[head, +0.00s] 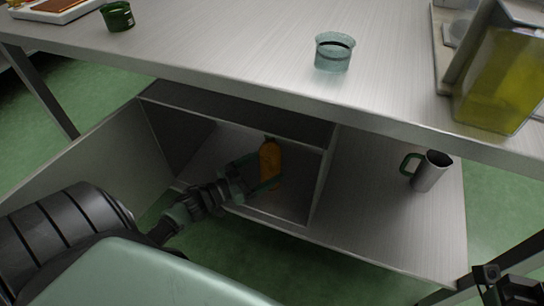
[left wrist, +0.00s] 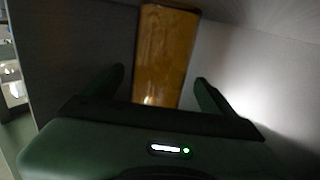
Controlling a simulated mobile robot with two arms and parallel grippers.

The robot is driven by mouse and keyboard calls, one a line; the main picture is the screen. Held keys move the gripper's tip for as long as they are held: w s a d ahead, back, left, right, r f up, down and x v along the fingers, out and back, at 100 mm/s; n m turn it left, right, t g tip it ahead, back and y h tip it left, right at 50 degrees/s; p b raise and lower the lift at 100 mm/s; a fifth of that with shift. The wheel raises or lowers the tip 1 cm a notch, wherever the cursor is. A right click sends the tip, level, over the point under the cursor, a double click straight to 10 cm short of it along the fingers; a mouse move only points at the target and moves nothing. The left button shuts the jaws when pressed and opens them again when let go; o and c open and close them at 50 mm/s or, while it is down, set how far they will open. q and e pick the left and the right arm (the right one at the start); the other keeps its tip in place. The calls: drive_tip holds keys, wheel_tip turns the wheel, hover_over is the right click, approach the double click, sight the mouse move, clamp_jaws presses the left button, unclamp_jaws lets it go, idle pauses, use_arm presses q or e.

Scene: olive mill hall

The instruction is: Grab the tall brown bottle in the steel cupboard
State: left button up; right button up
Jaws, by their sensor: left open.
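The tall brown bottle (head: 269,158) stands upright inside the open steel cupboard (head: 319,190) under the table, looking orange-brown in this light. In the left wrist view the open left gripper (left wrist: 160,85) shows a gap on each side of the bottle. My right gripper (head: 497,285) is partly in view at the bottom right corner; its fingers are unclear.
The cupboard door (head: 85,165) stands open at the left. A steel jug (head: 432,172) with a green handle stands on the shelf right of the cupboard. On the tabletop are a glass cup (head: 333,52), a green cup (head: 117,16) and a container of yellow-green liquid (head: 500,80).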

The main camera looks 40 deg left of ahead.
sight(279, 159)
use_arm(q)
drive_tip(key=x, duration=0.1)
drive_tip(key=b+x, duration=0.1)
drive_tip(key=x, duration=0.1)
drive_tip(key=r+x, duration=0.1)
drive_tip(key=x, duration=0.1)
drive_tip(key=shift+s+d+b, duration=0.1)
drive_tip(key=shift+d+b, duration=0.05)
drive_tip(key=shift+b, duration=0.25)
clamp_jaws()
